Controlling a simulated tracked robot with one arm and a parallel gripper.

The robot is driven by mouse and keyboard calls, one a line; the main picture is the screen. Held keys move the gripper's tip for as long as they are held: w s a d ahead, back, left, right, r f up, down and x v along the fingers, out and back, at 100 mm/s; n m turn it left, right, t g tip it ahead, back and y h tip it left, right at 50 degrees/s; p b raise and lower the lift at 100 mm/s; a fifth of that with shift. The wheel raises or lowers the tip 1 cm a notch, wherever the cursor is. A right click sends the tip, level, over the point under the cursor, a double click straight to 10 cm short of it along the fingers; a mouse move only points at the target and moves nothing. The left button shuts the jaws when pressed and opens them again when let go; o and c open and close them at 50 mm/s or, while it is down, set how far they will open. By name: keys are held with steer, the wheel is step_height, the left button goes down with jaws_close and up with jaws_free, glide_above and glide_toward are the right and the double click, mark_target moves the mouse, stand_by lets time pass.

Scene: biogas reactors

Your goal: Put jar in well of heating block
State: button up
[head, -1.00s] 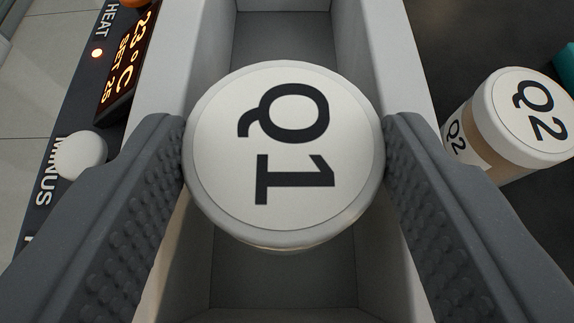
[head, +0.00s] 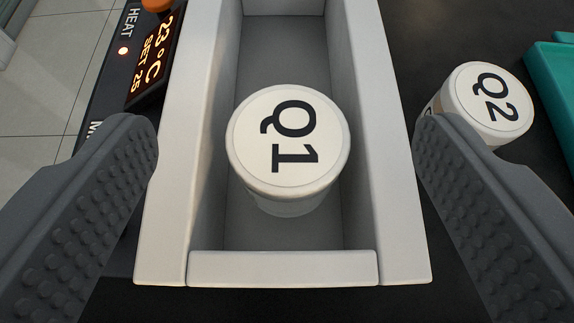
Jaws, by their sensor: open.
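The jar labelled Q1 (head: 288,143) stands upright inside the well of the grey heating block (head: 285,268), with its white lid facing up. The well walls surround it, and bare well floor shows beyond it. My gripper (head: 287,150) is open, with one finger on each side of the block and clear of the jar. Nothing is between the fingertips but the jar and block below them. The lower part of the jar is mostly hidden under its lid.
A second jar labelled Q2 (head: 487,105) stands on the dark surface at right, partly behind my right finger. A teal object (head: 555,90) lies at the right edge. The control panel (head: 140,60) at left reads 23 °C, SET 25, with a lit lamp.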

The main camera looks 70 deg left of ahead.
steer(key=v, duration=0.9)
steer(key=shift+p, duration=0.3)
steer(key=shift+f, duration=0.1)
steer(key=a+r+m+t+h, duration=0.2)
steer(key=a+r+m+h, duration=0.15)
steer(key=r, duration=0.65)
steer(key=a+r+m+t+h, duration=0.3)
steer(key=a+r+m, duration=0.1)
steer(key=r, duration=0.6)
steer(key=s+a+r+m+t+h, duration=0.2)
steer(key=s+r, duration=0.3)
steer(key=r, duration=0.4)
steer(key=s+a+r+m+t+h, duration=0.2)
steer(key=s+r+m+t+h, duration=0.1)
steer(key=r, duration=0.6)
steer(key=shift+s+a+r+m+t, duration=0.25)
steer(key=shift+s+r+m+t, duration=0.15)
steer(key=shift+s+m+t, duration=0.5)
steer(key=shift+s, duration=0.1)
